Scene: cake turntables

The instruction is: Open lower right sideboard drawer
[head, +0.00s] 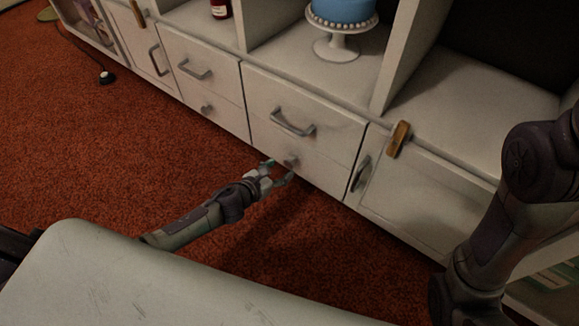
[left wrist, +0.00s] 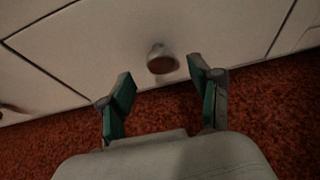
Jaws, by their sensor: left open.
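The white sideboard's lower right drawer (head: 325,170) is shut, its front flush with the panels around it. Its small round knob (head: 291,161) sits near the middle of the front. My left gripper (head: 277,174) is open and empty, low over the carpet just in front of this knob. In the left wrist view the knob (left wrist: 161,60) stands ahead of the green-padded fingers of my left gripper (left wrist: 164,90), roughly centred between them and apart from both. The drawer front (left wrist: 95,45) fills the upper part of that view. My right gripper is not in view.
The upper right drawer (head: 300,105), with a bar handle (head: 292,124), is shut above. A cabinet door (head: 415,185) is shut at right. A blue cake (head: 342,10) stands on a white stand (head: 338,42) on the shelf. Open red carpet (head: 110,150) lies left.

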